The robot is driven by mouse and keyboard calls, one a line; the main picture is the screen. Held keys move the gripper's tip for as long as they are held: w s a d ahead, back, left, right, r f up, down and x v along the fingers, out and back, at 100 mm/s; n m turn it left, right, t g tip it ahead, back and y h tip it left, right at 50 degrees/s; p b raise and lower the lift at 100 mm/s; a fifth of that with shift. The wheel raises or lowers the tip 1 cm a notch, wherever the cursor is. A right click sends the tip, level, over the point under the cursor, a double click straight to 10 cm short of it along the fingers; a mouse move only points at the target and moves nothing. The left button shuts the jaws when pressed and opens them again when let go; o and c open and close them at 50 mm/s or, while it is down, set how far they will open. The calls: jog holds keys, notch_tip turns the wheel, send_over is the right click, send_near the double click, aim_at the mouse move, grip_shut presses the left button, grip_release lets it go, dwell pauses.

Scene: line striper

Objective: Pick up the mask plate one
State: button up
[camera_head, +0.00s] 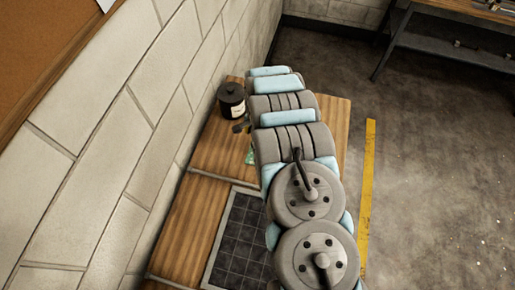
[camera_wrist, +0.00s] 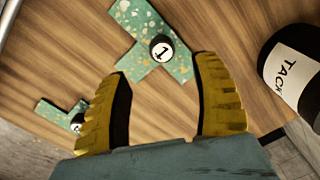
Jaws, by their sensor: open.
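A green speckled plate (camera_wrist: 132,18) with a dark round knob (camera_wrist: 162,47) marked "1" lies flat on the wooden bench, seen at the upper middle of the wrist view. My gripper (camera_wrist: 162,68) is open and empty, its two yellow ribbed fingers spread apart. The knob shows just beyond the fingertips, roughly in line with the gap between them. I cannot tell the height of the fingers above the plate. In the head view my arm hides the gripper and most of this area; only a bit of green (camera_head: 249,157) shows beside the arm.
A second green plate (camera_wrist: 52,110) with a dark knob lies at lower left, partly behind the left finger. A black jar (camera_wrist: 279,62) labelled "TACK" stands at right; the head view shows it near the wall (camera_head: 231,98). A dark gridded panel (camera_head: 240,235) lies nearer on the bench.

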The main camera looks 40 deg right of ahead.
aim_at(249, 160)
notch_tip(249, 160, down, 2)
jog(key=shift+w+f+b, duration=0.15)
jog(key=shift+f+b, duration=0.7)
jog(key=shift+f, duration=0.45)
jog(key=shift+w+f+b, duration=0.15)
jog(key=shift+f+b, duration=0.65)
jog(key=shift+f, duration=0.5)
jog(key=shift+r, duration=0.1)
jog(key=shift+a, duration=0.1)
grip_shut()
